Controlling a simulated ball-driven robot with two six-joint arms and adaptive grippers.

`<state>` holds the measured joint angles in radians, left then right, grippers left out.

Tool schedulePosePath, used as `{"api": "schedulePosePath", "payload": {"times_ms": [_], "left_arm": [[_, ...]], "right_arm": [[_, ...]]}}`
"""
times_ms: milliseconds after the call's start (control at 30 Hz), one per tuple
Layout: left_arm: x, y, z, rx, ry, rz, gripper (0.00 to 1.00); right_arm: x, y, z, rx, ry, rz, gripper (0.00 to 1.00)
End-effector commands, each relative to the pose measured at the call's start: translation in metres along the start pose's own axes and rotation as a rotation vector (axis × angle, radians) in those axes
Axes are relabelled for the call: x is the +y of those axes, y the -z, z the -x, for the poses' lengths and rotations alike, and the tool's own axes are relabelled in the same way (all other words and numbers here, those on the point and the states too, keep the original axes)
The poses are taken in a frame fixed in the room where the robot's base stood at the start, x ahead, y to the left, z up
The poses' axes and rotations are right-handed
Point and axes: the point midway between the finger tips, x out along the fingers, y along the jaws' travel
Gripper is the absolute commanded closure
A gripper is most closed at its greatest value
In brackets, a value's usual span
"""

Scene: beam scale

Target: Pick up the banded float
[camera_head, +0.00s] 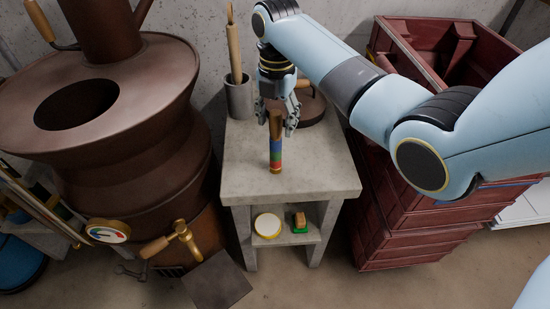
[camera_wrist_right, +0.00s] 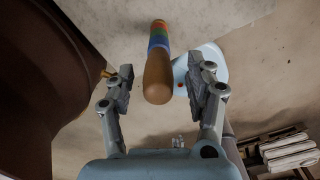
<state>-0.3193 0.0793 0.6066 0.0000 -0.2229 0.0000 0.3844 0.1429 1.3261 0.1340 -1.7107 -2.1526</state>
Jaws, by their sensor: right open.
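The banded float (camera_head: 276,154) is a slim brown rod with blue, green and red bands on its lower part. It appears upright on the grey stone table (camera_head: 325,178). My right gripper (camera_head: 277,116) is over it from behind and above, with its fingers open on either side of the brown upper end. In the right wrist view the float (camera_wrist_right: 158,62) lies between the spread fingers (camera_wrist_right: 162,88), with a gap on both sides. My left gripper is not in view.
A grey cup (camera_head: 238,98) with a wooden-handled tool and a brown lidded pot (camera_head: 314,108) stand behind on the table. A big brown still (camera_head: 150,120) is at left, red crates (camera_head: 395,210) at right. The table front is clear.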

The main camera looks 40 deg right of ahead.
Motion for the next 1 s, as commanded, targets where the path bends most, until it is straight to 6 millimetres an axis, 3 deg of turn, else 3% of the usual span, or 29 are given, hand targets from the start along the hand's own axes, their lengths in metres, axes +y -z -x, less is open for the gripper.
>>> {"api": "schedulePosePath", "payload": {"times_ms": [200,300,533,733,933,1000], "left_arm": [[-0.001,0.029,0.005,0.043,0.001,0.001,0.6],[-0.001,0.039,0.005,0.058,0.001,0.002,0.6],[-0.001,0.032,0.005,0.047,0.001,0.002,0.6],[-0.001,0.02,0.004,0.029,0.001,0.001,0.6],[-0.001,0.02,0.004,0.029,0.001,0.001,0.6],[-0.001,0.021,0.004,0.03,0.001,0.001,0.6]], "right_arm": [[0.002,0.001,-0.034,0.002,0.003,-0.001,0.46],[0.002,0.001,-0.041,0.001,0.002,0.0,0.46],[0.002,0.0,-0.043,0.0,0.001,0.0,0.46],[0.002,0.0,-0.042,0.0,0.001,0.0,0.72],[0.002,0.0,-0.042,0.0,0.001,0.0,0.98],[0.002,0.0,-0.042,0.0,0.001,0.0,1.0]]}}
